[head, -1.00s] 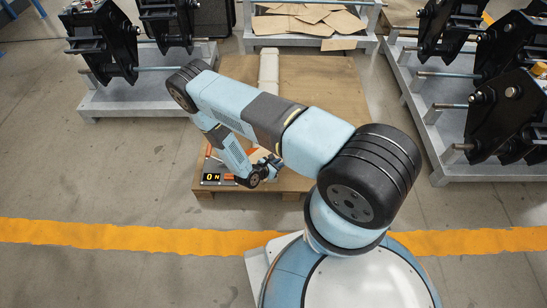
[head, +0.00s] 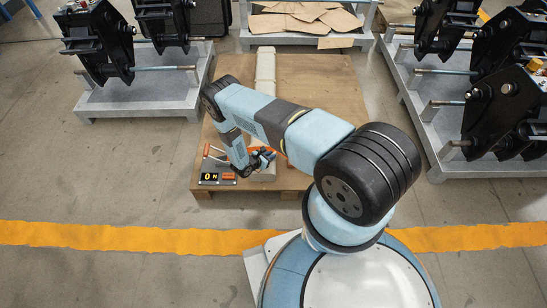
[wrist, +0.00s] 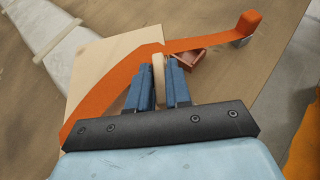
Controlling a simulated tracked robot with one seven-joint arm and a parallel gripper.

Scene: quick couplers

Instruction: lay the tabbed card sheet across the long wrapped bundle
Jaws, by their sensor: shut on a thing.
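The tabbed card sheet (wrist: 95,70) is a flat cream sheet in the wrist view. Its upright pale tab (wrist: 158,72) stands between the blue fingers of my gripper (wrist: 158,85), which is shut on it. The long wrapped bundle (wrist: 45,42) is a whitish banded roll, left of the sheet in the wrist view. In the head view the bundle (head: 265,70) runs lengthwise along the pallet, and my gripper (head: 264,157) is over its near part. My arm hides part of the bundle and most of the sheet there. I cannot tell whether the sheet touches the bundle.
An orange strap (wrist: 200,43) with a block end crosses the sheet area. A display box (head: 215,178) sits at the front left of the wooden pallet (head: 325,95). Racks of black couplers (head: 500,100) stand on both sides; cardboard (head: 305,18) lies behind.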

